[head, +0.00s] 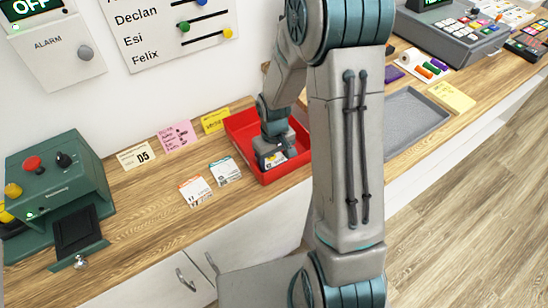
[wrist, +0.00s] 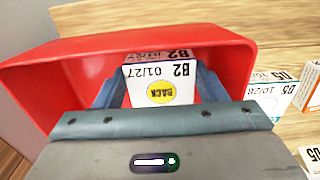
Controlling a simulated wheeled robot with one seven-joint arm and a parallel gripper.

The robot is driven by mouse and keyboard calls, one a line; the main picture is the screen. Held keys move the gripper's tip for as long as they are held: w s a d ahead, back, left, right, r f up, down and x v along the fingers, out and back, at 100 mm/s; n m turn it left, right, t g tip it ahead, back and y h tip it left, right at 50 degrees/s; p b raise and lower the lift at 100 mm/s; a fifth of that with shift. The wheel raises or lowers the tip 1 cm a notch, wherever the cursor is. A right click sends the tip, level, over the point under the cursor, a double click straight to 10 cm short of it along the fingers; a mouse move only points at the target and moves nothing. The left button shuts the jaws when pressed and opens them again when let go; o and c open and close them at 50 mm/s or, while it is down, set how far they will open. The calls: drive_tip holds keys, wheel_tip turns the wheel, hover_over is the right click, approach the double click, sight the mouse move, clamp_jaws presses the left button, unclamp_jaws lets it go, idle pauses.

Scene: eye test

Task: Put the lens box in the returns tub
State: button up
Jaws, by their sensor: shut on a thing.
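A red tub (head: 290,174) stands on the wooden counter, and its red walls also fill much of the wrist view (wrist: 60,78). My gripper (head: 271,158) reaches down inside the tub. In the wrist view my gripper (wrist: 160,90) is shut on a small white lens box (wrist: 148,73), one blue finger on each side. The box is marked "B2 01/27" and has a yellow round "BACK" mark; a little of it shows in the head view (head: 277,159). The box is within the tub walls; whether it touches the floor is hidden.
Two small white boxes lie left of the tub, one with orange (head: 195,191) and one with teal (head: 225,171). Note cards (head: 177,136) stand behind. A green machine (head: 57,175) is at left, a grey tray (head: 415,120) at right, past my arm.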

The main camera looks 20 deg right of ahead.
sight(274, 161)
drive_tip(key=shift+f, duration=0.2)
drive_tip(key=o, duration=1.1)
drive_tip(key=shift+c, duration=0.2)
wheel_tip(274, 161, up, 12)
drive_tip(key=f, duration=0.1)
drive_tip(key=s+r+m+t, duration=0.3)
drive_tip(key=s+r, duration=0.8)
drive_tip(key=s, duration=0.5)
drive_tip(key=shift+s+d, duration=0.15)
drive_tip(key=shift+d, duration=0.25)
